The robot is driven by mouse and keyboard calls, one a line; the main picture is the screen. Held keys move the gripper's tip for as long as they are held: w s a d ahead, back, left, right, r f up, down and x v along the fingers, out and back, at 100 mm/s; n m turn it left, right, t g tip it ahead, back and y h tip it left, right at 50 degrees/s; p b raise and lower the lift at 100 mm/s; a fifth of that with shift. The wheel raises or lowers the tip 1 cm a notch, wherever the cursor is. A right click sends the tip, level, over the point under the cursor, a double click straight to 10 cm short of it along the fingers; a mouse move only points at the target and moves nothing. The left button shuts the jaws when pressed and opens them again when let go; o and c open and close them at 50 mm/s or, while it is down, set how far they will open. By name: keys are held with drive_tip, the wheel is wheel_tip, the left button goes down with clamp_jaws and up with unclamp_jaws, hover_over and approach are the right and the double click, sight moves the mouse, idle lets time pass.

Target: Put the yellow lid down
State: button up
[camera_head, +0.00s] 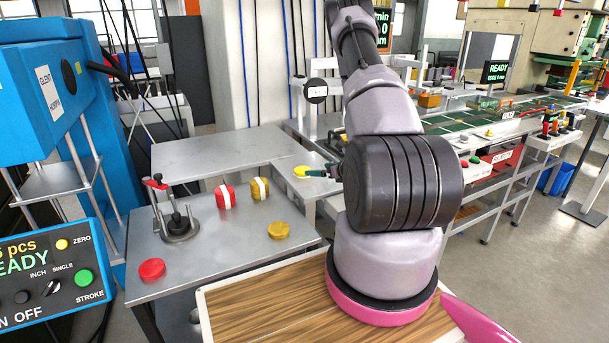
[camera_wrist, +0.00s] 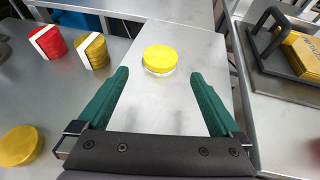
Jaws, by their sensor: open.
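The yellow lid (camera_head: 302,171) sits on the small grey table section (camera_head: 325,183) beside the main metal table. In the wrist view the bright yellow lid (camera_wrist: 160,56) shows a thin white edge beneath it. My gripper (camera_wrist: 158,78) is open with its green fingers apart. The lid is ahead of the fingertips, centred across the gap, and nothing is held. In the head view my gripper (camera_head: 320,172) is just right of the lid, partly hidden by my arm.
Left of the lid are a red banded stack (camera_head: 225,196), a gold banded stack (camera_head: 261,188), a flat gold disc (camera_head: 279,230) and a red disc (camera_head: 151,269). A stand with a red handle (camera_head: 177,222) is further left. A handled metal fixture (camera_wrist: 285,50) is on the right.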

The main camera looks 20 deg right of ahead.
sight(302, 169)
drive_tip(key=x, duration=1)
drive_tip(key=shift+w+f, duration=0.1)
drive_tip(key=shift+w, duration=0.1)
drive_tip(key=c, duration=1.2)
